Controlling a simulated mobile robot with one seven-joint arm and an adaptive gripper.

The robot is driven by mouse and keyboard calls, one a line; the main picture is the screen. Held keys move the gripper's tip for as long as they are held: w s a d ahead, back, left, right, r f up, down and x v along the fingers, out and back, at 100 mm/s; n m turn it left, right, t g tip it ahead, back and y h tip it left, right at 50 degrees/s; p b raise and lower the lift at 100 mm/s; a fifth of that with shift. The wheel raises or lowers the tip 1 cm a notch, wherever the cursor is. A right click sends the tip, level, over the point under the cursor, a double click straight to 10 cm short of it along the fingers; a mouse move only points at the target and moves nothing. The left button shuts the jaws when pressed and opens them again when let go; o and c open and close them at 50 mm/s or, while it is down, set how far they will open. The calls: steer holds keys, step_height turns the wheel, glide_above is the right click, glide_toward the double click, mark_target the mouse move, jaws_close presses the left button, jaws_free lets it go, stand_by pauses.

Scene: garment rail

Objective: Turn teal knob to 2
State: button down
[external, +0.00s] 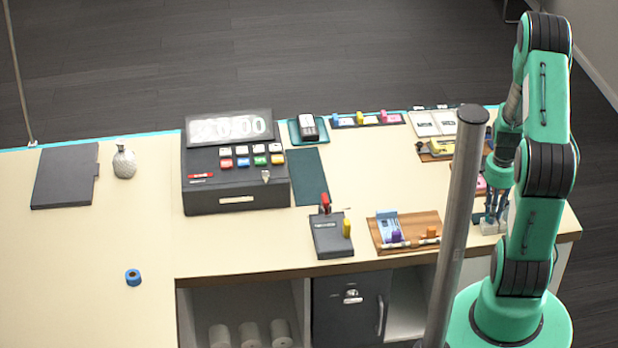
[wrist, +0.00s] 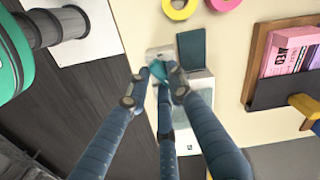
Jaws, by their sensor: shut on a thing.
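The teal knob (wrist: 158,69) shows in the wrist view, small and partly hidden between my fingertips. It sits at the end of a small white device (wrist: 203,88) on the counter. My gripper (wrist: 160,78) is shut on the knob, with its blue-grey fingers around it. In the external view my gripper (external: 491,213) points down onto the white device (external: 489,228) near the counter's right front edge. The knob itself is hidden by my fingers there. I cannot read the number it points to.
Yellow tape (wrist: 180,8) and a dark teal pad (wrist: 191,49) lie close by. A wooden tray (wrist: 253,65) holds pink packets. A steel pole (external: 459,210) stands left of my arm. Another wooden tray (external: 428,218) and a cash register (external: 236,200) are further left.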

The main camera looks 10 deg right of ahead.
steer(key=m, duration=0.6)
steer(key=shift+a, duration=0.15)
stand_by(0.4)
steer(key=c, duration=1.5)
jaws_free()
steer(key=shift+r, duration=0.15)
step_height(320, 180, up, 12)
steer(key=shift+f, duration=0.15)
